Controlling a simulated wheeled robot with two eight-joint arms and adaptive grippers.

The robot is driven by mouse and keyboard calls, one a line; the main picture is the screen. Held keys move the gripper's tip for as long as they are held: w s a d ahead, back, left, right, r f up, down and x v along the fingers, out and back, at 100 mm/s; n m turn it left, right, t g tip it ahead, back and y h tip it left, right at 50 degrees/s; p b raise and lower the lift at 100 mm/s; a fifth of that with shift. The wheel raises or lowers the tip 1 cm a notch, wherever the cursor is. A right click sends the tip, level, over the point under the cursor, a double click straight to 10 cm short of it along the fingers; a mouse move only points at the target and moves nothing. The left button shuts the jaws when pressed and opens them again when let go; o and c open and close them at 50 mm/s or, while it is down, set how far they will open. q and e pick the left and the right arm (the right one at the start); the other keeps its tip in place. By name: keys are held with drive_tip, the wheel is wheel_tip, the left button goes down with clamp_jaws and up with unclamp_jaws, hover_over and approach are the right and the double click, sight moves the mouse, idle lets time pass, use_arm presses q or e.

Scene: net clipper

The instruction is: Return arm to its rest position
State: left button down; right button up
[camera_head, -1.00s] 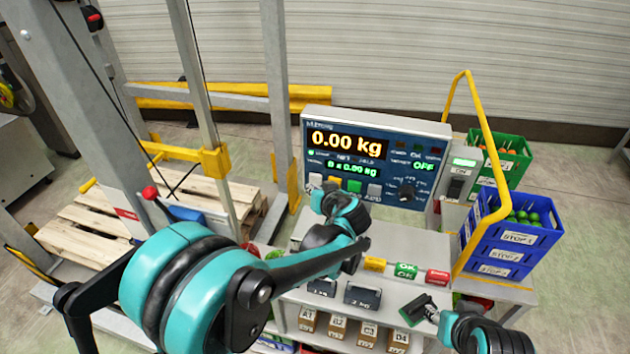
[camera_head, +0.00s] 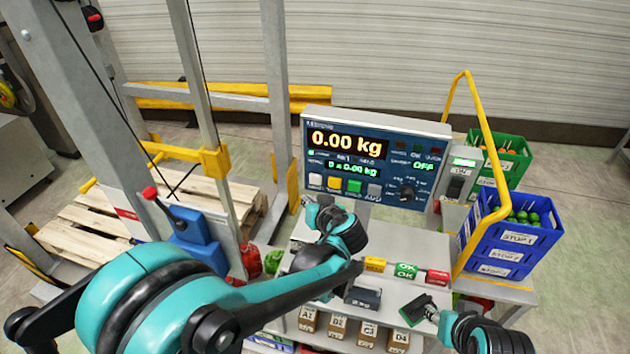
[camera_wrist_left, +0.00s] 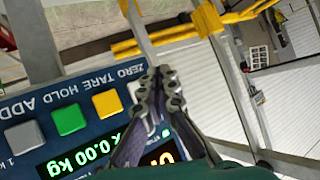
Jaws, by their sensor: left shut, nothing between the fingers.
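My left arm (camera_head: 150,300), teal and black, reaches in from the lower left. Its gripper (camera_head: 312,208) is in front of the lower left of the weighing panel (camera_head: 375,160), near the button row. In the left wrist view the gripper's fingers (camera_wrist_left: 160,75) are together with nothing between them, and the panel's buttons are beside them. My right arm (camera_head: 490,335) shows at the lower right. Its gripper (camera_head: 428,312) is small beside a dark, green-edged piece (camera_head: 412,309); whether it is open or shut is unclear.
The panel reads 0.00 kg. A shelf unit (camera_head: 415,242) below it carries coloured blocks and labelled boxes. Blue (camera_head: 508,250) and green (camera_head: 508,155) crates stand at right. A metal frame (camera_head: 205,100), pallet (camera_head: 85,225) and blue lever unit (camera_head: 195,240) stand at left.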

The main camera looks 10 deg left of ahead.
use_arm(q)
drive_tip(key=s+f+m+g+h+b, duration=0.1)
drive_tip(key=s+f+m+h+b, duration=0.1)
drive_tip(key=s+f+b, duration=0.5)
drive_tip(key=s+f+m+g+h+b, duration=0.1)
drive_tip(key=s+f+h+b, duration=0.4)
drive_tip(key=s, duration=1.1)
wheel_tip(320, 180, down, 4)
drive_tip(key=m+b, duration=0.1)
drive_tip(key=b, duration=0.2)
drive_tip(key=shift+s+a+f+g, duration=0.2)
drive_tip(key=shift+s+a+g, duration=0.15)
drive_tip(key=shift+a+g, duration=0.05)
